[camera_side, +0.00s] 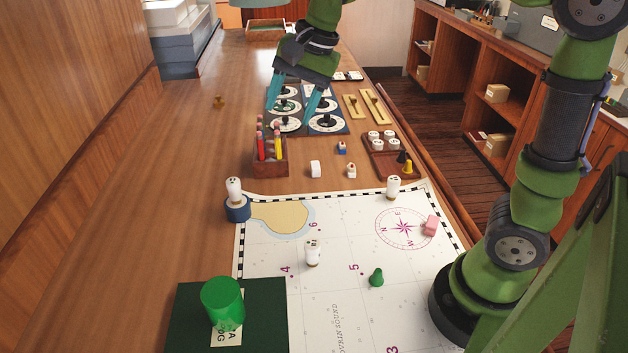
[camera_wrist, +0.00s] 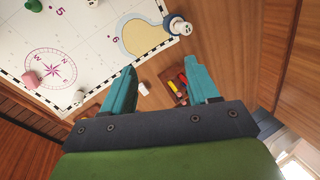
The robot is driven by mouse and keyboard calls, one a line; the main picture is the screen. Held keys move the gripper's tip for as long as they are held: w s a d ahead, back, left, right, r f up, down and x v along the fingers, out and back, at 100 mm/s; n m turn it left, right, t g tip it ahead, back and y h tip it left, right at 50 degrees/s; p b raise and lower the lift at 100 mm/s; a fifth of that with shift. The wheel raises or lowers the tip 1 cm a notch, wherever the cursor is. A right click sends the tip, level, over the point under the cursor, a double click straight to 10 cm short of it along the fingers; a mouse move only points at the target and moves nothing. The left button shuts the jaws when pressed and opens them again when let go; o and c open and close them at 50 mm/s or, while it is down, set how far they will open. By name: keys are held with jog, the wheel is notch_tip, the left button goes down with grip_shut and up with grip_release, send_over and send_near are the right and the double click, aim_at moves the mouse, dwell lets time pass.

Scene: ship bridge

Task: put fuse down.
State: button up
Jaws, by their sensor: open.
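My gripper (camera_side: 296,103) is open above the dark panel of round dials in the side view, with nothing visible between its teal fingers. In the wrist view the two fingers (camera_wrist: 160,76) are spread wide and empty. I cannot tell for sure which thing is the fuse. White, rounded upright pieces with dark marks stand at the chart's far left corner on a blue round base (camera_side: 237,212), at its far right edge (camera_side: 393,188), and on its middle (camera_side: 312,253). A small white block (camera_side: 315,169) sits on the wood between chart and dials.
A wooden box (camera_side: 270,165) of red and yellow sticks stands left of the white block. A tray (camera_side: 410,172) with white pieces lies right. The chart (camera_side: 330,290) carries a green piece (camera_side: 376,277) and a pink one (camera_side: 430,226). A green cylinder (camera_side: 222,300) stands front left. Wood at left is mostly clear.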

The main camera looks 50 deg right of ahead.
jog(key=s+f+n+t, duration=0.2)
jog(key=s+n, duration=0.2)
jog(key=s, duration=0.4)
jog(key=s+f+n+t, duration=0.1)
jog(key=s+n, duration=0.3)
jog(key=s, duration=0.4)
jog(key=shift+d+f+t, duration=0.4)
jog(key=shift+d+f, duration=0.05)
